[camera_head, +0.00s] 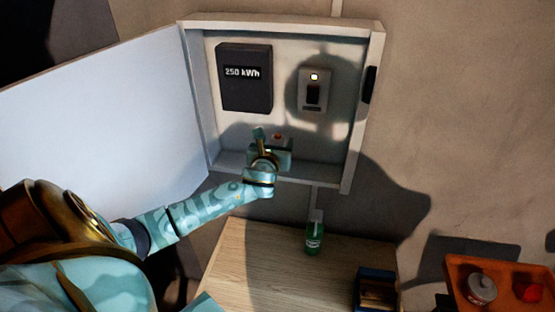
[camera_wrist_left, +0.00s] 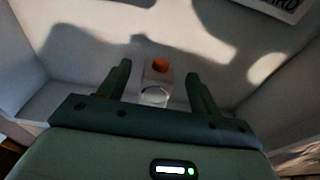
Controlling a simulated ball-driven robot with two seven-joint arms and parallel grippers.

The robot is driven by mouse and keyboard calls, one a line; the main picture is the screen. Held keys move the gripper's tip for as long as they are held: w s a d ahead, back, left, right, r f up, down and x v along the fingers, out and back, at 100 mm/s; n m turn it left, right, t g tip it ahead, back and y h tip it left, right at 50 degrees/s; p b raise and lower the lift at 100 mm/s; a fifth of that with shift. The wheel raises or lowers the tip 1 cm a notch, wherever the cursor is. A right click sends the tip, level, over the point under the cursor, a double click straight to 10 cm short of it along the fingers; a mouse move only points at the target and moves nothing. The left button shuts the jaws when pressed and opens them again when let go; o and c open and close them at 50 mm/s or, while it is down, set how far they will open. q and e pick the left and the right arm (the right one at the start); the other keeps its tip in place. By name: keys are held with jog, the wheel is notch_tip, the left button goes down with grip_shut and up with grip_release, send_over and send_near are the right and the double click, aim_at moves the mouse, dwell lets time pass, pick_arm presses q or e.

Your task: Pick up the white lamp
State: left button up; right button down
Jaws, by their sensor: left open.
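The white lamp (camera_wrist_left: 156,82) appears to be the small pale object with an orange top and a round clear front in the left wrist view. It stands on the white floor of the wall cabinet. My left gripper (camera_head: 272,143) is open, reaching into the lower part of the cabinet. In the wrist view its two fingers (camera_wrist_left: 159,72) appear on either side of the lamp, with visible gaps. I cannot tell how deep between them it sits. My right gripper is not in view.
The open cabinet (camera_head: 361,125) has a raised rim and its door (camera_head: 105,110) swung left. A dark meter (camera_head: 245,92) and a grey switch (camera_head: 314,98) are on its back. Below are a wooden top (camera_head: 255,262), a green bottle (camera_head: 314,239) and an orange tray (camera_head: 460,268).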

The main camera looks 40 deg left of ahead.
pick_arm(q)
jog(key=shift+w+a+f+b, duration=0.3)
jog(key=shift+w+a+b, duration=0.1)
jog(key=shift+w, duration=0.15)
jog(key=shift+w+a+f+b, duration=0.3)
jog(key=shift+w+b, duration=0.1)
jog(key=shift+w, duration=0.15)
jog(key=shift+w+a, duration=0.1)
jog(key=shift+w, duration=0.2)
jog(key=shift+r, duration=0.2)
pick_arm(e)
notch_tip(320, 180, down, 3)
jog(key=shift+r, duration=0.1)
pick_arm(q)
jog(key=shift+s, duration=0.15)
jog(key=shift+c, duration=1)
jog(key=c, duration=0.9)
jog(key=shift+c, duration=0.2)
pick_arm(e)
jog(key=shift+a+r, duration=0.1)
